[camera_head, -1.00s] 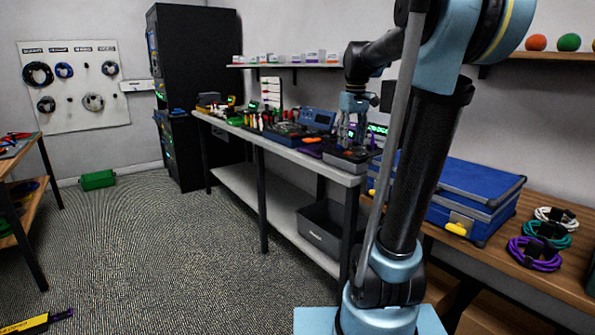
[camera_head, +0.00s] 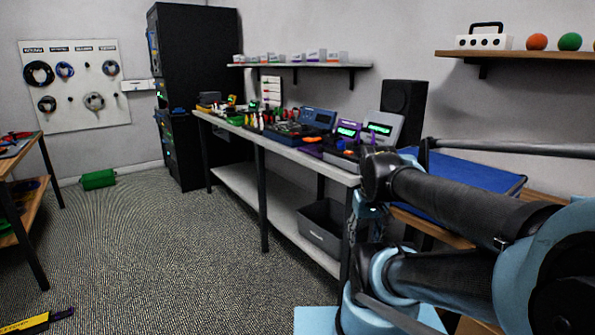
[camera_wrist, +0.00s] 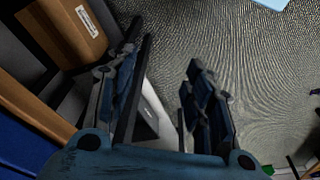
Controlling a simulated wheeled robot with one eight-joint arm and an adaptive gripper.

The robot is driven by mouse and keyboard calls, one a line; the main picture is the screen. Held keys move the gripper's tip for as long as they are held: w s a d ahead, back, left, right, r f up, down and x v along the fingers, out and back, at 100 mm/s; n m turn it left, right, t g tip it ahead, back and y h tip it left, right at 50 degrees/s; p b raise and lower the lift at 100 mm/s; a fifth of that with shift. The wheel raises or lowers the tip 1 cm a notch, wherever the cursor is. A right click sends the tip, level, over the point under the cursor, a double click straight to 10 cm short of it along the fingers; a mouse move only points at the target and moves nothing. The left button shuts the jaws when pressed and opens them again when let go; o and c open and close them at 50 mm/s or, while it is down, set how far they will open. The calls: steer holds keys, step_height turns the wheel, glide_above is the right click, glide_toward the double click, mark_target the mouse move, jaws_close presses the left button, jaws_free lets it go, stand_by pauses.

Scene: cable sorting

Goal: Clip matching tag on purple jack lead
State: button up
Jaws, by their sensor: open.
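My gripper (camera_wrist: 166,62) is open and empty in the wrist view, its two dark blue-grey fingers spread apart over the carpet. In the head view my arm is folded low across the right side, and I cannot make out the fingertips. No purple jack lead shows in the current views; my arm covers the right part of the wooden table where coiled cables lay. I cannot pick out a tag for certain among the small items on the grey workbench (camera_head: 282,146).
The blue case (camera_head: 470,171) lies behind my arm. Devices with green displays (camera_head: 378,128) stand on the workbench. A dark bin (camera_head: 322,226) is on its lower shelf. A brown box (camera_wrist: 66,32) is beside my gripper in the wrist view. The carpet (camera_head: 165,245) at left is open.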

steer(key=shift+s+f, duration=0.7)
steer(key=shift+f, duration=0.3)
